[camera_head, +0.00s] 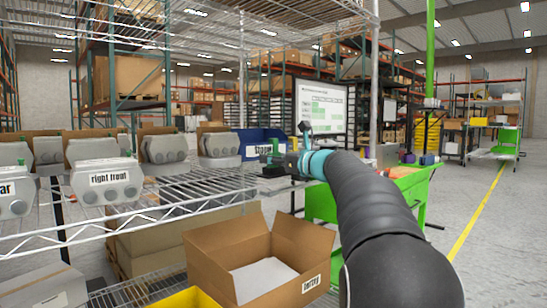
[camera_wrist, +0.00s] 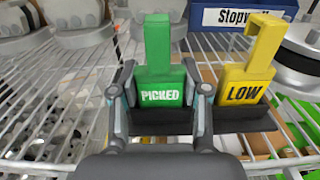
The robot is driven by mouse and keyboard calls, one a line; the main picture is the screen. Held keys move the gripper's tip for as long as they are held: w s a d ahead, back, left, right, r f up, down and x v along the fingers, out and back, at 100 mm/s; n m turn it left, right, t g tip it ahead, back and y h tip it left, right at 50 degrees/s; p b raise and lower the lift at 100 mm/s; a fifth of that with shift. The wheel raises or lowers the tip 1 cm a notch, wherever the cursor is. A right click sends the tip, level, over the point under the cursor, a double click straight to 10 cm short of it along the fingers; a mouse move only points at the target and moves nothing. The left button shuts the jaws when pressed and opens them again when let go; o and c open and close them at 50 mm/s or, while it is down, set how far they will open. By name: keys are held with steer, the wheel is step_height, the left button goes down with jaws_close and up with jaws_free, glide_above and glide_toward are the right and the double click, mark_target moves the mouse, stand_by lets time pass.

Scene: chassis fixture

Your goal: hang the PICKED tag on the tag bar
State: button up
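The green PICKED tag (camera_wrist: 160,88) stands upright in a dark holder (camera_wrist: 165,126) on the wire shelf, in the wrist view. My gripper (camera_wrist: 160,72) has one finger at each side edge of the tag's wide lower part. The fingers look very close to the tag, but I cannot tell whether they press on it. A yellow LOW tag (camera_wrist: 245,85) with a hooked top stands just to the right in a similar holder. In the head view my gripper (camera_head: 278,165) is small and partly hidden at the shelf's right end. I cannot make out the tag bar.
A blue bin (camera_wrist: 240,14) with a white label lies behind the tags. Grey labelled units, one marked "right front" (camera_head: 106,181), line the upper wire shelf (camera_head: 180,197) to the left. An open cardboard box (camera_head: 258,250) sits below. A green cart (camera_head: 412,190) stands right.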

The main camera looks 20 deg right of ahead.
mark_target(276, 146)
steer(key=shift+r, duration=0.1)
steer(key=shift+c, duration=0.2)
steer(key=shift+r+p, duration=1.7)
steer(key=shift+p, duration=0.15)
steer(key=b+v, duration=0.1)
steer(key=v, duration=0.7)
steer(key=shift+b, duration=0.3)
